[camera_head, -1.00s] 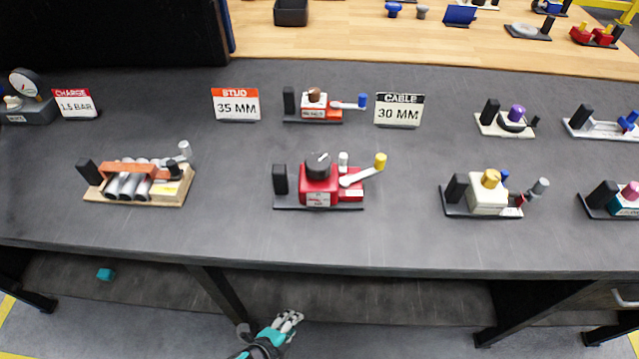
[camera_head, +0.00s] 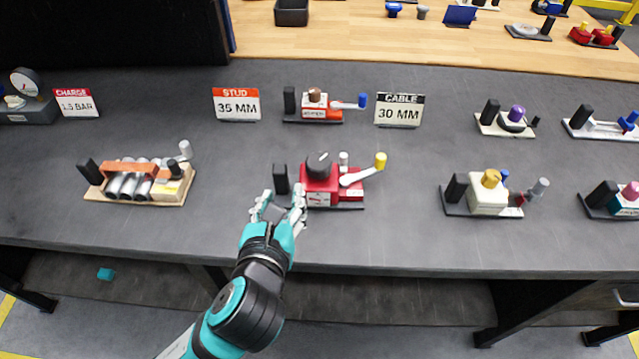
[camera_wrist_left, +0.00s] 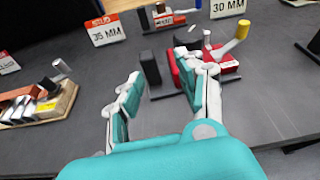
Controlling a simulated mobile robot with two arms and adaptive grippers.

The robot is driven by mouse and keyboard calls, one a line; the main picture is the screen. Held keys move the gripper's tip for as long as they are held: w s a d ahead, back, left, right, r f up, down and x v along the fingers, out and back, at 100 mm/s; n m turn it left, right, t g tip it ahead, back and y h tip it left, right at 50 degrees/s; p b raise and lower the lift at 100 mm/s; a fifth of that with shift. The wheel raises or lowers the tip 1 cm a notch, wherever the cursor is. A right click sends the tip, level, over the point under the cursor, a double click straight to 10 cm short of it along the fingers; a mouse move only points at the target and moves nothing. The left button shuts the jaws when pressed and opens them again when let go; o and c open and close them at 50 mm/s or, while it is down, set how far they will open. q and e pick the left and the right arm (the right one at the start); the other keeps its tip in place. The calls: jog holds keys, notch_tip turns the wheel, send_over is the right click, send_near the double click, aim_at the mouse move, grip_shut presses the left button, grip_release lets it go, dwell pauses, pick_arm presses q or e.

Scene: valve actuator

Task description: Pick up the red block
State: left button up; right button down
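The red block (camera_head: 318,184) is the body of a device on a dark base plate (camera_head: 345,206) in the middle of the table. It carries a black knob (camera_head: 319,164) and a white lever with a yellow end (camera_head: 380,160). A black upright post (camera_head: 281,178) stands at the left end of its base. My left gripper (camera_head: 280,202) is open and empty at the front left of the device, its fingers pointing at the post. In the left wrist view, the post (camera_wrist_left: 150,68) shows between the open fingers (camera_wrist_left: 168,76), and the right finger partly hides the red block (camera_wrist_left: 185,75). My right gripper is not in view.
A device with an orange bar (camera_head: 136,170) is at left, and a cream one (camera_head: 487,198) at right. A smaller red device (camera_head: 318,106) stands behind, between the stud sign (camera_head: 237,104) and the cable sign (camera_head: 398,110). The table between the devices is clear.

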aim_at(279, 170)
pick_arm(q)
jog(key=shift+g+y, duration=0.4)
jog(key=shift+y, duration=0.2)
jog(key=w, duration=0.2)
jog(key=w+a+f, duration=0.1)
jog(key=w, duration=0.1)
jog(key=w+a, duration=0.1)
jog(key=w, duration=0.1)
jog(key=shift+a+f, duration=0.1)
jog(key=shift+f, duration=0.3)
jog(key=x, duration=0.5)
jog(key=shift+w+f, duration=0.3)
grip_shut()
jog(key=shift+r, duration=0.15)
